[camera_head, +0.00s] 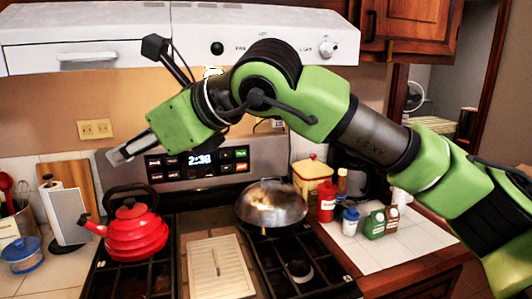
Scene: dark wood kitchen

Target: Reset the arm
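My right arm, green and black, comes in from the right and reaches across the upper middle of the view. Its gripper (128,150) is at the left end of the arm, in front of the stove's back panel and above the red kettle. The gripper is small and seen from the side, so I cannot tell whether its fingers are open or shut. No object shows in it. My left arm and gripper are not in view.
Below stand a red kettle (135,232) and a shiny metal pan or lid (272,204) on the stove. A white range hood (270,38) hangs above. Bottles, including a red one (326,201), stand on the right counter. A paper towel holder (66,215) is at left.

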